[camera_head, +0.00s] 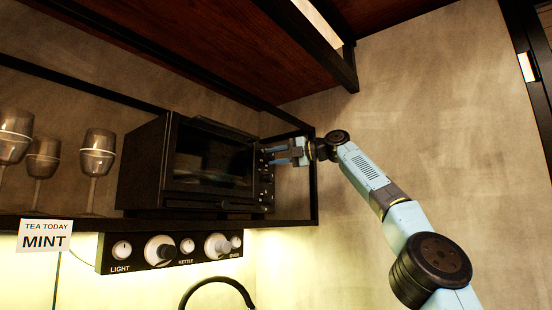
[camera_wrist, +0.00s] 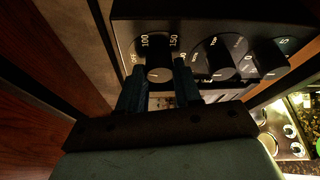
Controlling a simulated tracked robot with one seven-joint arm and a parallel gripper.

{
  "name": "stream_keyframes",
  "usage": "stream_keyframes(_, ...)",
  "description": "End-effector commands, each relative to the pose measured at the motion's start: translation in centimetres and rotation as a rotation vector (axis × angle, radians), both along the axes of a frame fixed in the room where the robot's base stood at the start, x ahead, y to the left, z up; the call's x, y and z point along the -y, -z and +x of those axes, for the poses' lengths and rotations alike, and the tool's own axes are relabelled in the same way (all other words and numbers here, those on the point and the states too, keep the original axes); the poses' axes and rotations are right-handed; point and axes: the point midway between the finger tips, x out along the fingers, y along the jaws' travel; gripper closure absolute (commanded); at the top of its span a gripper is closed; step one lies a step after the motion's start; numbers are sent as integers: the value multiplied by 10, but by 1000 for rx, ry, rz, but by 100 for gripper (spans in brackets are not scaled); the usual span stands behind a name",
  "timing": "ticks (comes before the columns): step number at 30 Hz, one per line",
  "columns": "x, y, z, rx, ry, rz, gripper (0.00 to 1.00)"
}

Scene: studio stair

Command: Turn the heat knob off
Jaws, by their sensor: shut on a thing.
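A black toaster oven (camera_head: 215,160) stands on the shelf, its control panel at its right side. The heat knob (camera_wrist: 158,52) is a dark round knob with a raised grip bar, marked OFF, 100 and 150 around it. My gripper (camera_wrist: 158,80) has one finger on each side of this bar and is shut on it. The knob's exact setting is hard to read because the fingers hide part of the dial. In the head view my gripper (camera_head: 277,156) reaches the panel from the right and covers part of it.
A second dial (camera_wrist: 220,55) and a third knob (camera_wrist: 270,55) sit beside the heat knob. Glasses (camera_head: 97,155) stand left of the oven. A knob strip (camera_head: 170,249) hangs below the shelf. A black shelf post (camera_head: 313,180) stands close to my wrist.

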Motion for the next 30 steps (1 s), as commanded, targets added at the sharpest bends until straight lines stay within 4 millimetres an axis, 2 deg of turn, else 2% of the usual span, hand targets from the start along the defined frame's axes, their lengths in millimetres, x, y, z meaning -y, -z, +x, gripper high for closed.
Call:
stream_keyframes(10, -1, 4, 1, 73, -4, -69, 97)
stream_keyframes(24, -1, 5, 2, 78, -3, -76, 97)
stream_keyframes(25, -1, 5, 2, 78, -3, -76, 63)
stream_keyframes(30, -1, 3, 1, 79, -2, -73, 47)
